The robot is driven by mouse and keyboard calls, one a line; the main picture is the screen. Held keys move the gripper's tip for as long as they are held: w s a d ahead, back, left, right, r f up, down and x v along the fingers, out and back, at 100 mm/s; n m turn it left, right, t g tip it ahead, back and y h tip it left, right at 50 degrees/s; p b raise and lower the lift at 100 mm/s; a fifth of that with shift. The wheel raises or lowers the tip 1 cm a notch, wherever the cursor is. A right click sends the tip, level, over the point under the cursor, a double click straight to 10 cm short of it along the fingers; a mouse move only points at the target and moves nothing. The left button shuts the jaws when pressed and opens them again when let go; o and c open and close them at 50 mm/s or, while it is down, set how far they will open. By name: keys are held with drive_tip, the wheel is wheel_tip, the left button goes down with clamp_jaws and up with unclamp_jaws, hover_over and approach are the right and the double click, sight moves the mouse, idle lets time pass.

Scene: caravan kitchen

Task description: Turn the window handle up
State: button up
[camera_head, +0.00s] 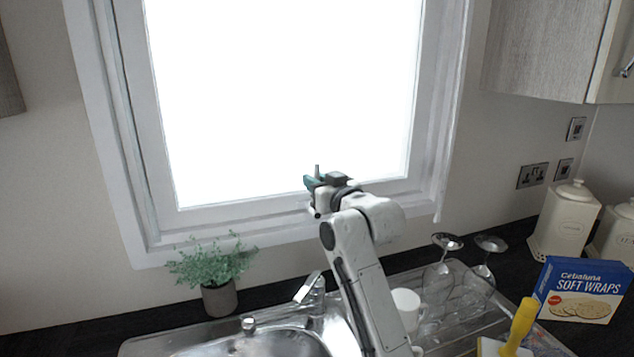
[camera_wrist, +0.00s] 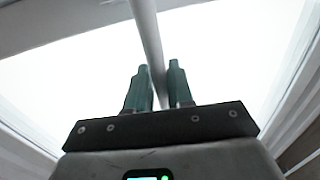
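My gripper (camera_head: 312,183), with dark green fingers, is at the lower frame of the bright window (camera_head: 290,90) in the head view. A small dark upright piece (camera_head: 317,170) shows beside the fingers; I cannot tell whether it is part of the handle. In the wrist view my gripper's two fingers (camera_wrist: 158,68) stand a little apart. A pale bar (camera_wrist: 146,25), which looks like the window handle, runs from the top edge down between them. I cannot tell whether both fingers touch it. My gripper and arm hide the handle's base in the head view.
Below the window are a potted plant (camera_head: 220,280), a tap (camera_head: 312,292) and a sink (camera_head: 250,345). To the right are wine glasses (camera_head: 447,242), a white cup (camera_head: 406,303), a yellow-handled object (camera_head: 522,325), a blue wraps box (camera_head: 582,290) and canisters (camera_head: 565,220). A cupboard (camera_head: 545,50) hangs upper right.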

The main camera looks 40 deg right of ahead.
drive_tip(key=shift+o, duration=1.4)
drive_tip(key=shift+a+f, duration=0.15)
drive_tip(key=s+a+p, duration=0.1)
drive_tip(key=s+p, duration=0.2)
drive_tip(key=s, duration=0.7)
drive_tip(key=shift+s, duration=0.35)
